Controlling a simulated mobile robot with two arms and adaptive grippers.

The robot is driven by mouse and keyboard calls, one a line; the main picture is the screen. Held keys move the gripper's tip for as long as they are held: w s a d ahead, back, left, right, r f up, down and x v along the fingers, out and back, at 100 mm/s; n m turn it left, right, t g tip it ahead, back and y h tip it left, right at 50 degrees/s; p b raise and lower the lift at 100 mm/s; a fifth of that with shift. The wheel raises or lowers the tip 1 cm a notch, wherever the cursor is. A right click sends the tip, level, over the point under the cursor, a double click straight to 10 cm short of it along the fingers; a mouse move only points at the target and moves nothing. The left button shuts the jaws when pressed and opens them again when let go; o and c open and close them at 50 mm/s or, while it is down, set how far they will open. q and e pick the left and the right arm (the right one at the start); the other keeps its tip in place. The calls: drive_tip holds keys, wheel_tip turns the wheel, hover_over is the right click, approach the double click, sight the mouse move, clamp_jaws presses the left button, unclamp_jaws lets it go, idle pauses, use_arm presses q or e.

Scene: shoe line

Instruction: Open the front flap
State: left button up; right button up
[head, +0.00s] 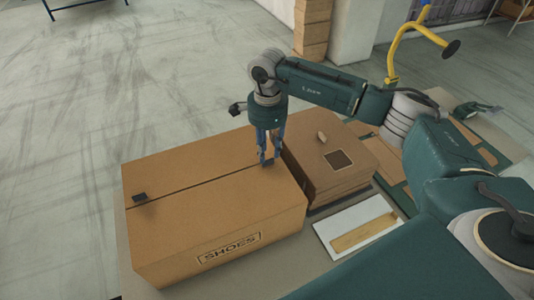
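A large brown cardboard box (190,262) marked SHOES stands at the lower left in the head view. Its top is closed, with a dark seam across it. The front flap (220,205) lies flat on the near side of the seam, and a back flap (190,163) lies flat on the far side. My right gripper (269,161) points down at the right end of the seam. Its blue fingers look slightly apart with nothing visible between them. I cannot tell whether the tips touch the cardboard. My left gripper is out of view.
A small black piece (140,197) sits at the seam's left end. A second brown box (335,178) stands close on the right with a small tan object (321,136) on top. A white tray (380,208) lies right of the boxes. Open floor extends left.

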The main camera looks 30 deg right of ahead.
sight(267, 166)
wheel_tip(267, 166, down, 3)
drive_tip(key=shift+w+r+p, duration=0.15)
drive_tip(key=shift+p, duration=0.2)
drive_tip(key=shift+f, duration=0.75)
drive_tip(key=c, duration=0.7)
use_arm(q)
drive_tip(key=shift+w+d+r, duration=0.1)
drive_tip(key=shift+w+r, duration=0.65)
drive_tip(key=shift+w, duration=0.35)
use_arm(e)
clamp_jaws()
